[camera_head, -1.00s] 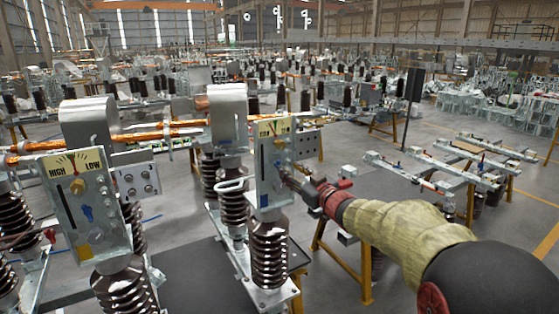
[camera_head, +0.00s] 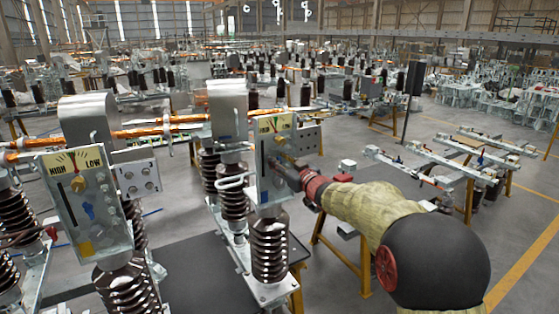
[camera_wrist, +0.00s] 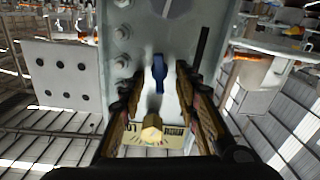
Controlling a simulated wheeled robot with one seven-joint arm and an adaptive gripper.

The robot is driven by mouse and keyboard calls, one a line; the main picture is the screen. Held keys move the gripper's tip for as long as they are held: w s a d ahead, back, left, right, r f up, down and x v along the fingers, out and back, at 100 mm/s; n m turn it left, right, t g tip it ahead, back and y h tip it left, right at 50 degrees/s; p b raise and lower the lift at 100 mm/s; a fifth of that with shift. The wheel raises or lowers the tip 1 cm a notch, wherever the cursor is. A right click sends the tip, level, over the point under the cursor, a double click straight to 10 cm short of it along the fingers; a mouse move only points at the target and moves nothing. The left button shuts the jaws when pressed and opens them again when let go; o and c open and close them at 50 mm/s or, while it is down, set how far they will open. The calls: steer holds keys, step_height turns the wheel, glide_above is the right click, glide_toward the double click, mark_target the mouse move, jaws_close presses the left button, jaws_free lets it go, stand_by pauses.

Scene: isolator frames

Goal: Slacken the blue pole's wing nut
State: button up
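A blue wing nut (camera_wrist: 159,70) stands on the grey face of a panel (camera_wrist: 118,35) in the wrist view. Its wings run roughly along the picture's height. My gripper (camera_wrist: 156,74) is open, with one finger on each side of the nut and gaps between. In the head view, my gripper (camera_head: 280,168) is at the front of the middle isolator panel (camera_head: 270,190), where the nut is hidden. A brass knob (camera_wrist: 152,133) and a HIGH/LOW label (camera_wrist: 175,142) lie nearer the wrist camera. No blue-coloured pole is plain to see.
A perforated plate (camera_wrist: 62,72) juts out beside the panel in the wrist view. Orange bars (camera_head: 160,126) run behind. Open floor (camera_head: 400,235) lies at right.

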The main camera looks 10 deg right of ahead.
steer(key=shift+c, duration=1.4)
jaws_close()
